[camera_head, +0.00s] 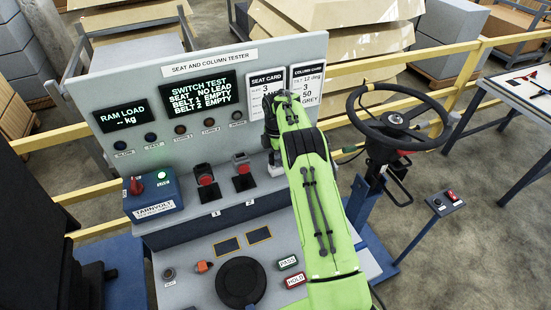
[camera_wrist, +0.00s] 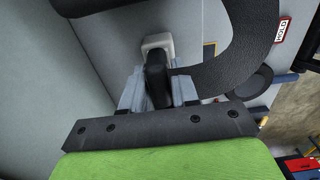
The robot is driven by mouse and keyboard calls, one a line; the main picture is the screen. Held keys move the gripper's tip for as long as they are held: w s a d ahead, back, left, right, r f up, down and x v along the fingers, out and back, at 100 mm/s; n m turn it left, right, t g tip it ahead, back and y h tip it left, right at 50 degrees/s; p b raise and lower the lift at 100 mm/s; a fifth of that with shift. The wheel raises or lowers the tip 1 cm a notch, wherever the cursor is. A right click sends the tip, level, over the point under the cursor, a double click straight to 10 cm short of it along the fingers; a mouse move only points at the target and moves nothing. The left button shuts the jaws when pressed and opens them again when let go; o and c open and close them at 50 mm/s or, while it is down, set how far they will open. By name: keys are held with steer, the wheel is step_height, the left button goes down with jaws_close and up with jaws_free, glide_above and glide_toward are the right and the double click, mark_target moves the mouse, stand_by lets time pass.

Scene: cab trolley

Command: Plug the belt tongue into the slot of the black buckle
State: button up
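In the head view two buckles with red buttons stand on the bench: a black buckle (camera_head: 205,177) above the label 1, and one with a greyer top (camera_head: 242,168) above the label 2. In the wrist view my gripper (camera_wrist: 157,92) has its pale fingers close on both sides of a black grip, which looks like the belt tongue (camera_wrist: 157,72). A black strap (camera_wrist: 245,50) curves away to the right from it. A pale block (camera_wrist: 158,42) shows just past the grip; I cannot tell whether they touch. In the head view my green arm hides most of the gripper, right of the buckles.
The panel screen (camera_head: 200,92) reads both belts EMPTY. A blue box with a red knob (camera_head: 153,193) stands left of the buckles. A steering wheel (camera_head: 395,120) stands at the right. A black round part (camera_head: 239,282) and PASS and HOLD buttons (camera_head: 291,271) are in front.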

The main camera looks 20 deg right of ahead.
jaws_close()
steer(key=shift+r, duration=0.15)
steer(key=shift+r+p, duration=1.9)
steer(key=shift+r, duration=1)
steer(key=shift+f, duration=0.1)
